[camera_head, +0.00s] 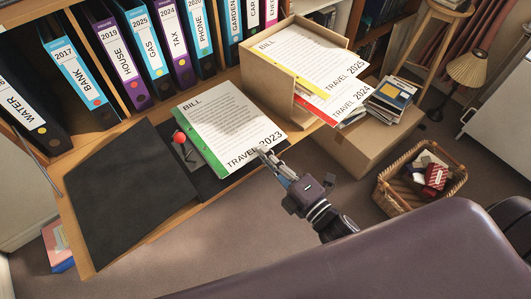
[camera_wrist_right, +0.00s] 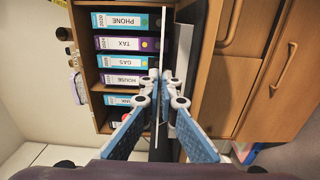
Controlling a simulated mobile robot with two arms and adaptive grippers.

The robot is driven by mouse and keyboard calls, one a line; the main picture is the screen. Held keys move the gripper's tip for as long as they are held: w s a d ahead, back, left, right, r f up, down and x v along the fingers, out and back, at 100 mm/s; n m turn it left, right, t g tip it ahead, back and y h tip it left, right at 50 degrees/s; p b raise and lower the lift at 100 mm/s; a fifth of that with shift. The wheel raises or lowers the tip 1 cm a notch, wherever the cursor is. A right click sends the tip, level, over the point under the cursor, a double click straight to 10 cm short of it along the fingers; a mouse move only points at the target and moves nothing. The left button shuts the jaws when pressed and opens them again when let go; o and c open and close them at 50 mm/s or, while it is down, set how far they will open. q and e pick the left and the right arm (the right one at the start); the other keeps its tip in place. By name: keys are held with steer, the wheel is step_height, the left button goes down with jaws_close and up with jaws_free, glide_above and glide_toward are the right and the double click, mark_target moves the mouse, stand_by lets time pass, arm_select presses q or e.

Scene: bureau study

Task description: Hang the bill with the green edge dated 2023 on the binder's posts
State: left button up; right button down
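The bill with the green edge, marked TRAVEL 2023 (camera_head: 225,122), is held flat over the right part of the open black binder (camera_head: 125,195). Its green edge faces the binder's lever with a red knob (camera_head: 180,137). The binder's posts are hidden or too small to make out. My right gripper (camera_head: 263,155) is shut on the bill's near right edge, by the date. In the right wrist view, the bill (camera_wrist_right: 164,40) shows edge-on as a thin white line between the two fingertips (camera_wrist_right: 160,76). My left gripper is not in view.
Upright binders (camera_head: 120,55) line the shelf behind the desk (camera_head: 85,255). A cardboard file box (camera_head: 270,95) at the right holds bills dated 2025 and 2024. A carton with books (camera_head: 385,105) and a wicker basket (camera_head: 400,190) stand farther right. Drawers (camera_wrist_right: 270,60) show in the wrist view.

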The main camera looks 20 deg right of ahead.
steer(key=shift+f, duration=0.2)
stand_by(0.6)
steer(key=c, duration=2.5)
jaws_free()
steer(key=shift+c, duration=0.2)
steer(key=shift+v, duration=1.75)
steer(key=shift+o, duration=1.4)
steer(key=o, duration=0.5)
